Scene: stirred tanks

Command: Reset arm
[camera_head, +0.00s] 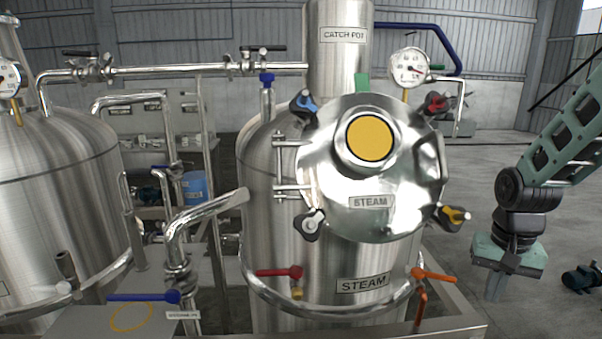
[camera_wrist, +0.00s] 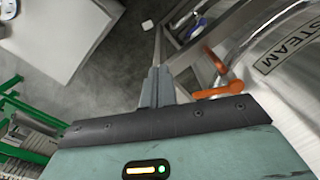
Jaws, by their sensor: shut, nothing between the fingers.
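My gripper (camera_head: 494,288) hangs at the right of the head view, at the end of my green and black arm. It points down and is to the right of the steel steam tank (camera_head: 262,230), apart from it. In the wrist view my gripper (camera_wrist: 157,72) has its fingers together with nothing between them. The floor shows beyond the fingertips. An orange valve handle (camera_head: 435,276) sits on the tank's right side. It also shows just right of the fingers in the wrist view (camera_wrist: 217,91).
The tank's round lid (camera_head: 330,205) carries several coloured knobs. A pressure gauge (camera_head: 409,67) stands behind it. A steel frame rail (camera_head: 455,333) runs below the tank. A dark motor-like object (camera_head: 582,279) lies on the floor at far right. Green racking (camera_wrist: 12,100) is at left in the wrist view.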

